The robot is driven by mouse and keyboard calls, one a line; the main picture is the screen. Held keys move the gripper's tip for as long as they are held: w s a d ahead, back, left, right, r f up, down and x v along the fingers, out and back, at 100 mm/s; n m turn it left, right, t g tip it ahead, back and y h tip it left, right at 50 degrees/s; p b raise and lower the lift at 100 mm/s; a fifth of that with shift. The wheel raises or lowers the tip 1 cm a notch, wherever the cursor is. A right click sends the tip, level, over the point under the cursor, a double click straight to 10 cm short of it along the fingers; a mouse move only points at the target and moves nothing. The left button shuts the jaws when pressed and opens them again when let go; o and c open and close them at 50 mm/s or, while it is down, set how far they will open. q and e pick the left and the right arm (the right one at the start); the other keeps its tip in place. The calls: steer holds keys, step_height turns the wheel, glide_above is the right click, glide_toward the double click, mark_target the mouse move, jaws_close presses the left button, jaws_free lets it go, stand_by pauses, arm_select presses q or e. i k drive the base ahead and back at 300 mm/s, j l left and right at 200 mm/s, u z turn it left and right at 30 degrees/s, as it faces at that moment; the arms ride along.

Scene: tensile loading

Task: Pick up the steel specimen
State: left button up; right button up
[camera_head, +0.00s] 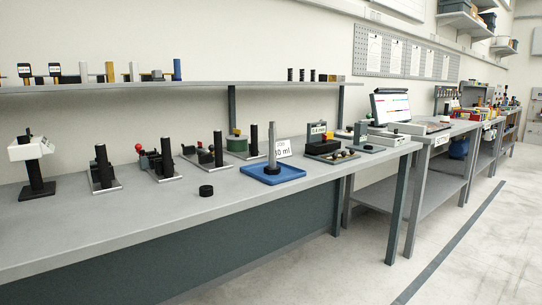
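I cannot pick out a steel specimen for certain. Neither of my grippers is in view.
The long grey bench (110,226) has free room along its front edge. A black disc (206,190) lies there. A shelf (130,87) runs above the back. A monitor (391,107) and more benches are at the right, beside open floor (470,240).

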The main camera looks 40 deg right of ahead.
mark_target(272, 168)
steer(key=i+l+u, duration=0.2)
steer(key=l, duration=0.4)
steer(key=i+l+u, duration=0.15)
steer(key=l, duration=0.45)
steer(key=l+u, duration=0.2)
steer(key=l, duration=0.4)
steer(key=i+l+u, duration=0.15)
steer(key=l, duration=0.5)
